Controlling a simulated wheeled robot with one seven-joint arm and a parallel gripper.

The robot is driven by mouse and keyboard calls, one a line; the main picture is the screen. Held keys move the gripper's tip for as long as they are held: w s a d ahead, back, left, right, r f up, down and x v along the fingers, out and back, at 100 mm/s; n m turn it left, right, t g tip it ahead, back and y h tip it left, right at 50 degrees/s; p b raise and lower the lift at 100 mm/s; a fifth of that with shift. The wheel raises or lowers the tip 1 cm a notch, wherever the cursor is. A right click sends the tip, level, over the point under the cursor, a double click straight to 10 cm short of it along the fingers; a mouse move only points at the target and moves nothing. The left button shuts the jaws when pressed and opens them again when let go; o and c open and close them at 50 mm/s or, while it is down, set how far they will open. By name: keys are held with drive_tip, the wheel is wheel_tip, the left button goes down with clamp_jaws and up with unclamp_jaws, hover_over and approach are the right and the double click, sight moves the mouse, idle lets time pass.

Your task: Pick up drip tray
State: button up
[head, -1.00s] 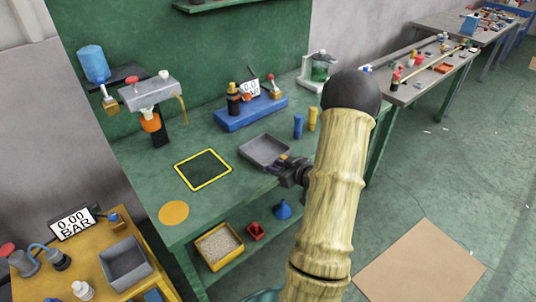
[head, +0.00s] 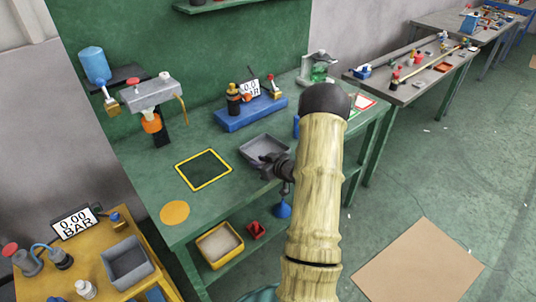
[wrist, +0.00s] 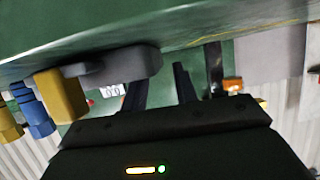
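The drip tray, a shallow grey tray (head: 262,146), lies flat on the green workbench, right of the yellow-outlined square. My gripper (head: 268,164) is at the tray's front right side in the head view, covering part of its near edge. In the wrist view the picture is tilted over; a grey rounded shape (wrist: 138,63), apparently the tray, shows close to the left finger. My gripper's dark fingers (wrist: 160,88) stand apart with a gap between them. I cannot tell whether they touch the tray.
The yellow-outlined square (head: 203,170) on the bench is empty. A blue block with fittings (head: 250,113) stands behind the tray. A bin (head: 220,245) sits below.

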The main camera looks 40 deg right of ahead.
sight(255, 160)
drive_tip(key=x, duration=0.3)
drive_tip(key=shift+w+f+p, duration=0.2)
drive_tip(key=shift+w+p, duration=0.1)
drive_tip(key=shift+w, duration=0.1)
drive_tip(key=shift+d, duration=0.1)
drive_tip(key=shift+c, duration=0.4)
clamp_jaws()
